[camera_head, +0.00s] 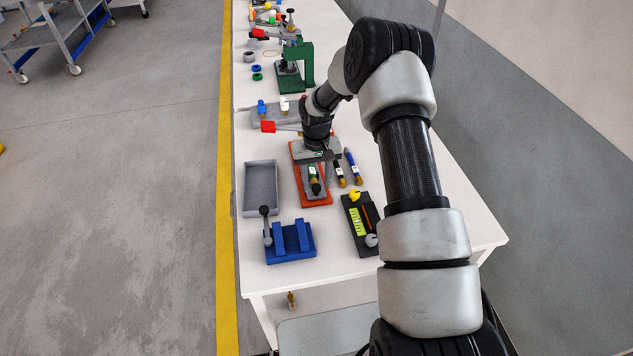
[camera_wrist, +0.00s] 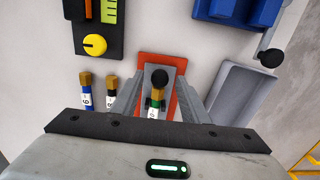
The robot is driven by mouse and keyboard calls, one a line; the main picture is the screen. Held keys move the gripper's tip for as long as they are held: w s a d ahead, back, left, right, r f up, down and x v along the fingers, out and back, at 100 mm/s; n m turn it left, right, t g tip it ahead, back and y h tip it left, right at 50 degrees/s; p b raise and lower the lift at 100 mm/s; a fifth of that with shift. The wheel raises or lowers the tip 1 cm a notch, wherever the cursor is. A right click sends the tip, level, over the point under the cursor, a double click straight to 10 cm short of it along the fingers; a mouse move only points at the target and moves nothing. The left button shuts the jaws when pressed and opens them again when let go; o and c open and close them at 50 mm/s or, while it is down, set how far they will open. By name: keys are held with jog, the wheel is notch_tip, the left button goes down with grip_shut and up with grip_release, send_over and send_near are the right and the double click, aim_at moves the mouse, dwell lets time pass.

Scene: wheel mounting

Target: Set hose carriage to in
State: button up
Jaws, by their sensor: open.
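The hose carriage (camera_head: 317,194) is a grey slide on an orange-red base (camera_head: 322,203), in front of my arm in the head view. A black knob (camera_wrist: 160,77) stands at its end, and a hose piece with a green band and white label (camera_wrist: 156,103) lies on it. My gripper (camera_wrist: 161,88) is open, with its two grey fingers on either side of the carriage and knob in the wrist view. I cannot tell whether they touch it. My gripper body hides the far part of the fixture, including part of the carriage.
A black hose (camera_head: 340,174) and a blue hose (camera_head: 352,168) lie to the right. An empty grey tray (camera_head: 247,208) is to the left. Nearer are a blue lever fixture (camera_head: 290,254) and a dark panel with a yellow knob (camera_head: 355,196). A green press (camera_head: 305,65) stands farther back.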

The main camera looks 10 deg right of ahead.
aim_at(313, 177)
jog(key=shift+f, duration=0.35)
grip_shut()
jog(key=w+b, duration=0.4)
jog(key=w, duration=0.1)
jog(key=shift+w+f, duration=0.1)
jog(key=shift+f, duration=0.05)
jog(key=shift+w+r, duration=0.2)
jog(key=shift+r, duration=0.1)
grip_release()
notch_tip(313, 177, up, 17)
jog(key=shift+r, duration=0.15)
